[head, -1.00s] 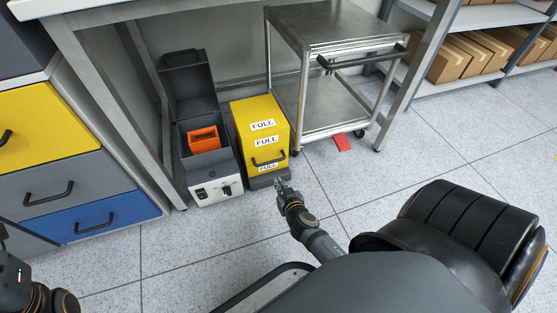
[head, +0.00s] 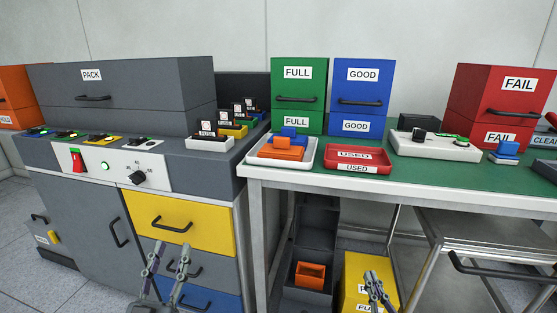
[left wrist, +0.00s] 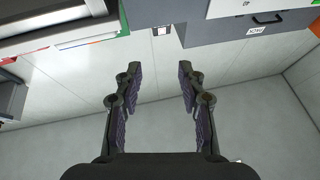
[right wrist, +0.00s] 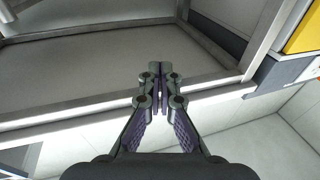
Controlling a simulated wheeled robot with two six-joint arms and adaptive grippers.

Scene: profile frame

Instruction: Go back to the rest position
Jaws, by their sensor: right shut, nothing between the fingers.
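My left gripper (head: 168,270) is at the bottom of the head view, in front of the drawer stack. Its fingers are apart with nothing between them, as the left wrist view (left wrist: 158,85) also shows. My right gripper (head: 373,280) is at the bottom of the head view, in front of the yellow box marked FULL (head: 358,265) below the table. Its fingers are closed together and empty in the right wrist view (right wrist: 159,75). Neither gripper visibly touches anything.
The green-topped table (head: 440,178) carries a red USED tray (head: 358,160), a white tray (head: 307,160) and labelled boxes. A metal cart (head: 480,235) stands below at right. The grey cabinet (head: 75,215) with the yellow drawer (head: 180,222) is at left.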

